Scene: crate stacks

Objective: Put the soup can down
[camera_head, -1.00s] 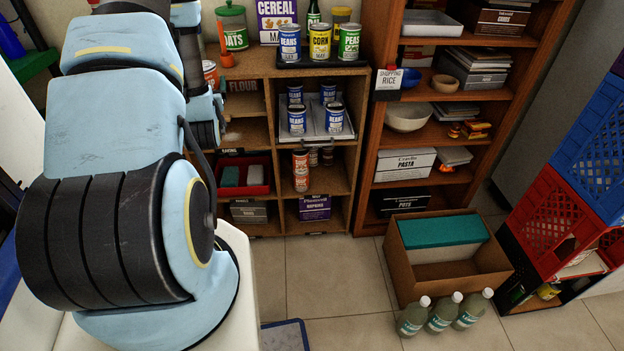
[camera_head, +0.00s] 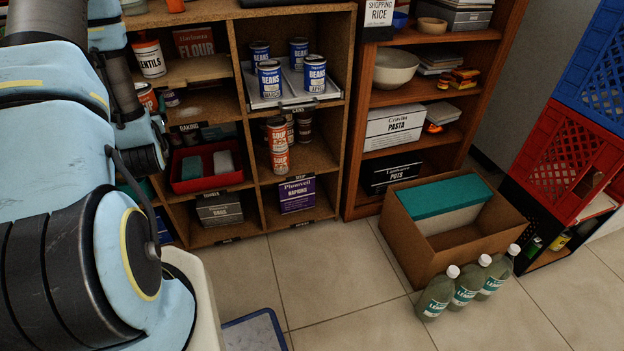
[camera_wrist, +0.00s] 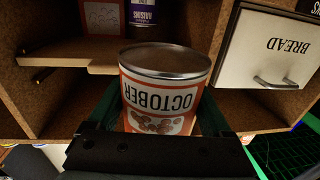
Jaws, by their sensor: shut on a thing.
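My gripper (camera_wrist: 158,108) is shut on a can (camera_wrist: 165,92) in the wrist view, with a finger on each side of it. The can has an orange and white label with the word OCTOBER upside down and a picture of round brown things. The wrist view seems upside down. The can's product name is not visible, so I cannot read it as soup. The can is in front of a wooden cabinet. In the head view, two orange and white soup cans (camera_head: 278,158) stand stacked in a cabinet compartment. My gripper cannot be made out there behind my arm.
A BREAD drawer (camera_wrist: 268,50) and a raisins jar (camera_wrist: 141,14) are close to the held can. Bean cans (camera_head: 269,79) stand on a tray above the soup cans. A cardboard box (camera_head: 410,232) and several bottles (camera_head: 436,294) stand on the floor.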

